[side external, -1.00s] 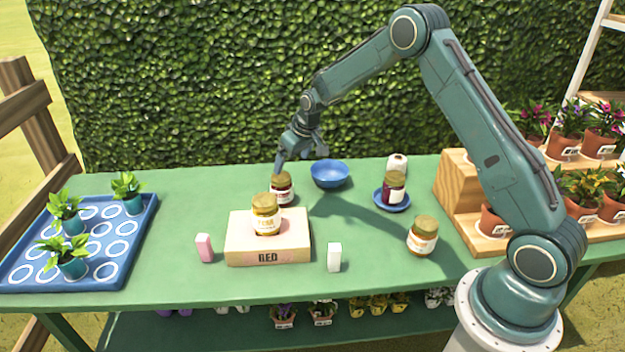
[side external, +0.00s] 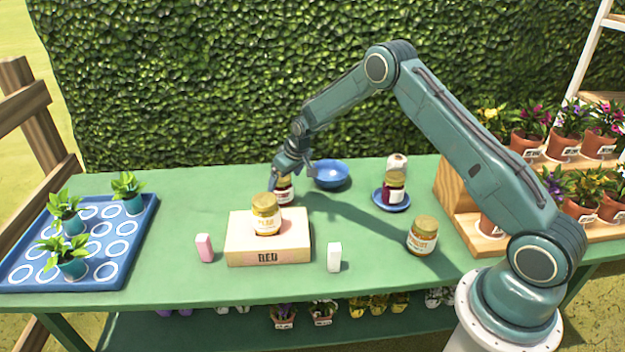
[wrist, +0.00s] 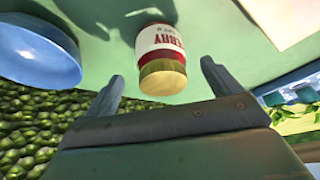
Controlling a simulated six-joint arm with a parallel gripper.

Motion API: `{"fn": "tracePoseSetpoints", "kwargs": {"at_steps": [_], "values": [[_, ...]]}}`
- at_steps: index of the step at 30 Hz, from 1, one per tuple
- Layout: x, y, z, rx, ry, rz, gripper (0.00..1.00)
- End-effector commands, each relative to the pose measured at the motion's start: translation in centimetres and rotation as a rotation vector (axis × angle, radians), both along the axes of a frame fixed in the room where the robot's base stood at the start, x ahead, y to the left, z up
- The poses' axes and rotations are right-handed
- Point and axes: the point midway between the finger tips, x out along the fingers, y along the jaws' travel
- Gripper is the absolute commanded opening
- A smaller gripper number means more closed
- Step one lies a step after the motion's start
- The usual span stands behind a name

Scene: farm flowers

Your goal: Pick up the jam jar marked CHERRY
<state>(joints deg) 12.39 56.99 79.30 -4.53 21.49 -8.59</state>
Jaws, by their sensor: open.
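The cherry jar (side external: 285,193) stands on the green table behind the wooden block, its upper part hidden by my gripper in the side view. In the wrist view the jar (wrist: 160,48) shows a gold lid and a white label with red letters ending "ERRY". My gripper (side external: 291,181) is lowered over this jar from above. In the wrist view its two fingers (wrist: 163,82) are spread wide, with the jar's lid lying between and a little beyond their tips. The fingers appear clear of the jar.
A blue bowl (side external: 331,174) stands just right of the jar. Another jar (side external: 265,214) sits on the wooden block (side external: 268,258) in front. A dark jar (side external: 394,187) stands on a blue saucer (side external: 389,207), and an amber jar (side external: 422,236) is at the right. A blue plant tray (side external: 25,273) is at left.

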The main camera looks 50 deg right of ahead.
Motion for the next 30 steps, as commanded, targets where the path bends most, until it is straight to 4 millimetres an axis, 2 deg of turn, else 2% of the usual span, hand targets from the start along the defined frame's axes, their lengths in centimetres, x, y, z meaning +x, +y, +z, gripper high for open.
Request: {"fn": "tracePoseSetpoints", "kwargs": {"at_steps": [8,21,30], "values": [[0.4,0.1,-0.9,0.000,0.001,0.000,0.90],[2.0,0.1,-4.4,0.000,0.000,0.000,0.90],[2.1,0.1,-4.7,0.000,0.000,0.000,0.90]]}}
